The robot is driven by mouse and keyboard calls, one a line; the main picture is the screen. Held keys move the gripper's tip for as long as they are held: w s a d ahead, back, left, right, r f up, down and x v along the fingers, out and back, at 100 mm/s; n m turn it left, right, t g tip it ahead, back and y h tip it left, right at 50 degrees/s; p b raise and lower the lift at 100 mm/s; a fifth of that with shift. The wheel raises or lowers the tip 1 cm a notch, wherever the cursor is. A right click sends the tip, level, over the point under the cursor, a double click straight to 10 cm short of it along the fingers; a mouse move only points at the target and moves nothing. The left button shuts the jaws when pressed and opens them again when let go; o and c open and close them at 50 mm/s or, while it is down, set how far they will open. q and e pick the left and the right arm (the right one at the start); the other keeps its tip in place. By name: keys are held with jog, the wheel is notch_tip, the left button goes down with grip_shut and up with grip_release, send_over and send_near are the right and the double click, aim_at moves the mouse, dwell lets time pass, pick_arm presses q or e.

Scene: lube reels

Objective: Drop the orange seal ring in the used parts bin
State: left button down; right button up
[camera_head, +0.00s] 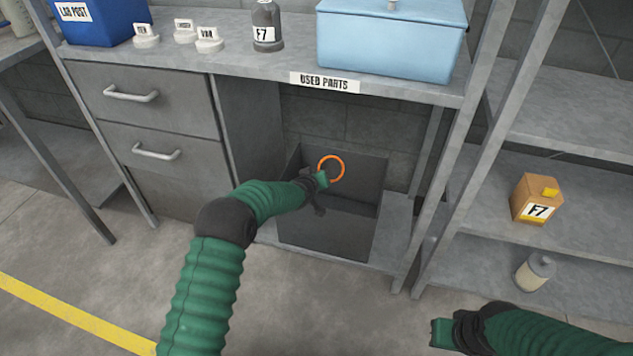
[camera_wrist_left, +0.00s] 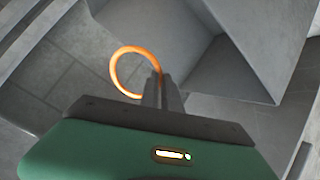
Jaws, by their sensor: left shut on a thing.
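The orange seal ring (camera_head: 343,162) is held in my left gripper (camera_head: 323,179), which is shut on its edge. The ring stands over the open top of the grey used parts bin (camera_head: 325,236), under the bench and below the "USED PARTS" label (camera_head: 325,82). In the left wrist view the ring (camera_wrist_left: 114,72) sticks out to the left of the closed fingers (camera_wrist_left: 160,90), with the grey walls of the bin (camera_wrist_left: 240,65) beyond. My right gripper (camera_head: 442,333) is at the bottom right, away from the bin; its jaws are not clear.
The bench top (camera_head: 285,60) overhangs the bin. Drawers with handles (camera_head: 155,153) stand to the left. A shelf rack at right holds an F7 box (camera_head: 536,199) and a pale bottle (camera_head: 535,272). A light blue container (camera_head: 390,42) sits on the bench.

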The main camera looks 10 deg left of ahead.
pick_arm(q)
jog(key=c, duration=1.5)
grip_release()
jog(key=p+v, duration=0.6)
jog(key=v, duration=1.1)
jog(key=shift+p, duration=0.4)
jog(key=shift+w, duration=0.1)
